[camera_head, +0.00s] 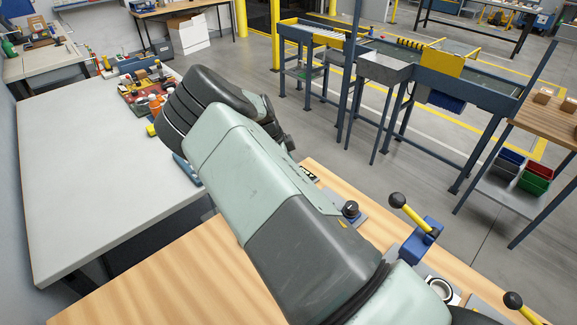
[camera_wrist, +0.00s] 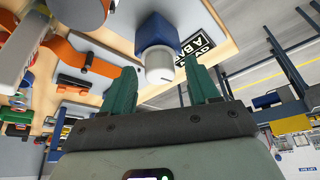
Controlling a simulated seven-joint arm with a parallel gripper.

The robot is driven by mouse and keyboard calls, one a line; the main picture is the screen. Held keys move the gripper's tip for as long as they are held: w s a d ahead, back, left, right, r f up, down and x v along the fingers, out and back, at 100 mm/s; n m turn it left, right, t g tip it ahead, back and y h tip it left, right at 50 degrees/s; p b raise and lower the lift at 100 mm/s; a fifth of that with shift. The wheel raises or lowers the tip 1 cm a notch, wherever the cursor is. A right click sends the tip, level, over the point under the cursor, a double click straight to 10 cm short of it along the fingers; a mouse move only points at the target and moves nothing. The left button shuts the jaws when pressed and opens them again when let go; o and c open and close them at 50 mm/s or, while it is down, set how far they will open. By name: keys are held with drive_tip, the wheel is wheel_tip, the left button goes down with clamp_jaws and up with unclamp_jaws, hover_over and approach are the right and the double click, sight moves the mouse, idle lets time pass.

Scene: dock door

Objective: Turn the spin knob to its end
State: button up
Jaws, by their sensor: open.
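In the wrist view, a pale grey round knob (camera_wrist: 159,62) with a dark line on its face sticks out of a blue block (camera_wrist: 156,32). It looks like the spin knob. My gripper (camera_wrist: 163,75) has its two green fingers spread apart, with the knob seen between and just beyond their tips. No finger visibly touches it, though the exact gap in depth is unclear. Nothing is held. In the head view my arm covers the gripper, and I cannot make out this knob there.
A black-and-white label (camera_wrist: 198,47) lies beside the blue block. Orange parts with a black bar (camera_wrist: 87,60) are at left. In the head view, a black knob (camera_head: 350,208) and a yellow lever (camera_head: 410,213) with a black ball stand on the wooden bench (camera_head: 150,285), right of my arm.

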drive_tip(key=v, duration=1)
drive_tip(key=shift+a+r, duration=0.2)
drive_tip(key=shift+r, duration=0.15)
drive_tip(key=shift+s, duration=0.1)
drive_tip(key=s+d+r+n+y, duration=0.3)
drive_tip(key=s+d+r, duration=0.35)
drive_tip(key=r, duration=0.45)
drive_tip(key=s+d+r+n+y, duration=0.25)
drive_tip(key=s+d+r, duration=0.4)
drive_tip(key=r, duration=0.45)
drive_tip(key=s+d+r+n+t, duration=0.1)
drive_tip(key=s+n, duration=0.2)
drive_tip(key=s, duration=0.4)
drive_tip(key=s+d+r+n+t, duration=0.2)
drive_tip(key=s+n, duration=0.2)
drive_tip(key=s, duration=0.4)
drive_tip(key=s+d+r+n+t+h, duration=0.1)
drive_tip(key=s+n, duration=0.3)
drive_tip(key=s, duration=0.4)
drive_tip(key=shift+d+r+t, duration=0.5)
drive_tip(key=shift+d+r, duration=0.15)
drive_tip(key=shift+r, duration=0.1)
drive_tip(key=shift+o, duration=0.4)
